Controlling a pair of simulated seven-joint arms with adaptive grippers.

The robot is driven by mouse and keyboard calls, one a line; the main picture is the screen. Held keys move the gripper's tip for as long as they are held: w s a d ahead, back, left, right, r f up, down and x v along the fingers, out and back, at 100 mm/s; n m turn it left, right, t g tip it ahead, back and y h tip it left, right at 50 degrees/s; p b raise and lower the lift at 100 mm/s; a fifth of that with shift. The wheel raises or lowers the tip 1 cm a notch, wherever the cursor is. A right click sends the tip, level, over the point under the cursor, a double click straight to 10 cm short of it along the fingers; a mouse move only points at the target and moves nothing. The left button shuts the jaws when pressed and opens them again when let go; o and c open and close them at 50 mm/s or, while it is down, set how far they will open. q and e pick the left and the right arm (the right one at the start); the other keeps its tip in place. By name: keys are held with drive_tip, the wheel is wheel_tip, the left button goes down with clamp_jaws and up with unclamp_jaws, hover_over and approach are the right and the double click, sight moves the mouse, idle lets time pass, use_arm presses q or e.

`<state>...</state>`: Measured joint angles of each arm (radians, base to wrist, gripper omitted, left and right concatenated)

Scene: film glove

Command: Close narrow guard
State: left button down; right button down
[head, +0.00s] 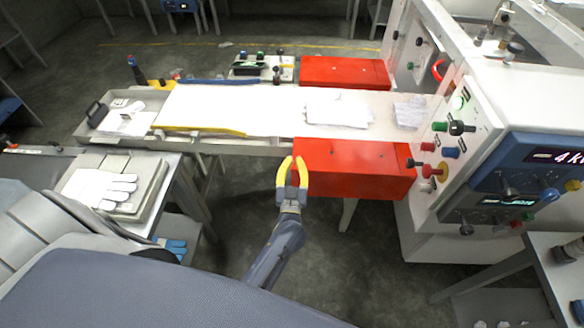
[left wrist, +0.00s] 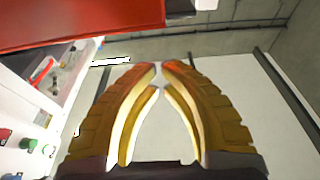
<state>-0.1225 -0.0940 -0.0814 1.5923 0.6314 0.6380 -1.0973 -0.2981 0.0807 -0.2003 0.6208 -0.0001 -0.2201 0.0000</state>
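Two red guards flank the white work surface of the machine. The far red guard (head: 345,72) looks narrower; the near red guard (head: 355,168) is larger and nearer to me. I cannot tell for certain which is the narrow guard. In the left wrist view, a red panel (left wrist: 80,18) lies beyond the fingers (left wrist: 161,66). My right gripper is not in view.
White sheets (head: 338,110) lie on the long work surface (head: 230,108). A control panel (head: 455,140) with knobs and buttons stands at the right. A side table (head: 160,190) with white gloves (head: 105,187) is at the left. The floor below the near guard is open.

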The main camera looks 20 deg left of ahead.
use_arm(q)
drive_tip(key=v, duration=1)
drive_tip(key=d+f+m+g+h, duration=0.1)
drive_tip(key=d+f+h, duration=0.2)
drive_tip(key=f, duration=0.4)
drive_tip(key=d+f+m+g+h, duration=0.2)
drive_tip(key=d+f+h, duration=0.15)
drive_tip(key=f, duration=0.35)
drive_tip(key=s+d+f+m+g+h, duration=0.1)
drive_tip(key=s+f+g, duration=0.3)
drive_tip(key=f, duration=0.5)
drive_tip(key=s+d+f+m+g+h, duration=0.1)
drive_tip(key=s+d+f+h, duration=0.1)
drive_tip(key=s+f, duration=0.65)
drive_tip(key=s+a+f+m+g, duration=0.1)
drive_tip(key=s+a+f+g, duration=0.15)
drive_tip(key=s+f, duration=0.45)
drive_tip(key=s+a+f+g, duration=0.1)
drive_tip(key=s+f+g, duration=0.3)
drive_tip(key=s+f, duration=0.3)
drive_tip(key=s+a+f+m+g+y, duration=0.1)
drive_tip(key=s+a+f+g, duration=0.1)
drive_tip(key=s+a, duration=0.3)
drive_tip(key=s+a+f+g+y, duration=0.1)
drive_tip(key=s+a+f, duration=0.3)
drive_tip(key=s, duration=0.7)
drive_tip(key=shift+s+a+f+m+g, duration=0.25)
drive_tip(key=shift+s+a+m+g, duration=0.15)
drive_tip(key=shift+a, duration=0.55)
